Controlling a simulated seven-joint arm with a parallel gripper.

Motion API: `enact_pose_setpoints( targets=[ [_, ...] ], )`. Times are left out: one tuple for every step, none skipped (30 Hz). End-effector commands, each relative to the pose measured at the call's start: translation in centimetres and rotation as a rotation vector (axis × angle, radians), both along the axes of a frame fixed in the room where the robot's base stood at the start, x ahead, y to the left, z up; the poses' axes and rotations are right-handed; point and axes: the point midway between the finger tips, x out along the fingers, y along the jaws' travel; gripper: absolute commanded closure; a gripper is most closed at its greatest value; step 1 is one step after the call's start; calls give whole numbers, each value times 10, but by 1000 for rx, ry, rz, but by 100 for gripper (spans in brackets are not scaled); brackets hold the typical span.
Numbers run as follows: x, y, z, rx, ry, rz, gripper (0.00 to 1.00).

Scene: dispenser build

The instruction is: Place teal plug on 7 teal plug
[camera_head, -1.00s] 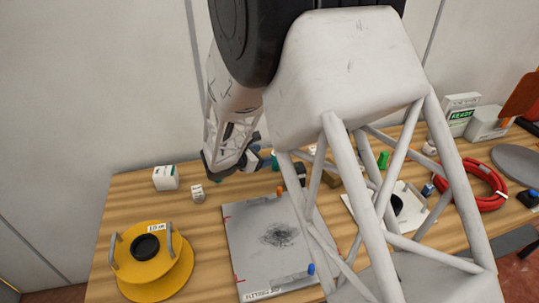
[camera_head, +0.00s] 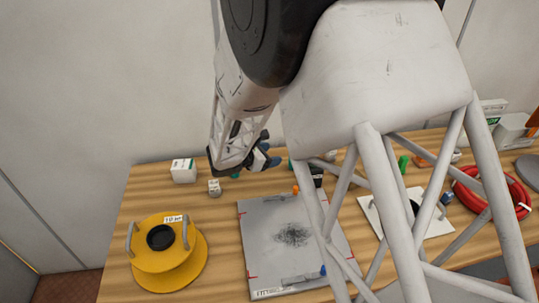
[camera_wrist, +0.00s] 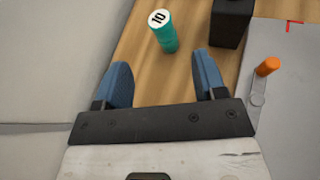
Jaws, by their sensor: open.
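A teal plug (camera_wrist: 164,34) with a white top marked 10 stands on the wood in the wrist view, just ahead of the gap between my fingers. A teal piece (camera_head: 291,163) shows partly behind my gripper in the head view; I cannot read a number on it. My gripper (camera_wrist: 162,74) is open, with two blue fingers and nothing between them. In the head view my gripper (camera_head: 266,159) is over the back of the table. A small green-teal piece (camera_head: 235,175) lies below it. I cannot make out a plug marked 7.
A black block (camera_wrist: 232,20) stands right of the 10 plug. A grey plate (camera_head: 262,240) bears an orange peg (camera_head: 295,190). A yellow spool (camera_head: 165,262), a white box (camera_head: 184,171) and a small cube (camera_head: 214,187) are at left. My arm hides much at right.

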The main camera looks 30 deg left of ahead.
Motion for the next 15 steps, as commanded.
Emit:
enact_pose_setpoints(
  targets=[
    [0, 0, 0, 0, 0, 0, 36],
    [0, 0, 0, 0, 0, 0, 36],
    [0, 0, 0, 0, 0, 0, 36],
    [0, 0, 0, 0, 0, 0, 36],
    [0, 0, 0, 0, 0, 0, 36],
    [0, 0, 0, 0, 0, 0, 36],
    [0, 0, 0, 0, 0, 0, 36],
    [0, 0, 0, 0, 0, 0, 36],
    [0, 0, 0, 0, 0, 0, 36],
    [0, 0, 0, 0, 0, 0, 36],
    [0, 0, 0, 0, 0, 0, 36],
    [0, 0, 0, 1, 0, -1, 36],
    [1, -1, 1, 2, 1, -2, 36],
    [1, -2, 1, 3, 1, -5, 36],
    [2, -4, 2, 7, 2, -10, 36]
  ],
)
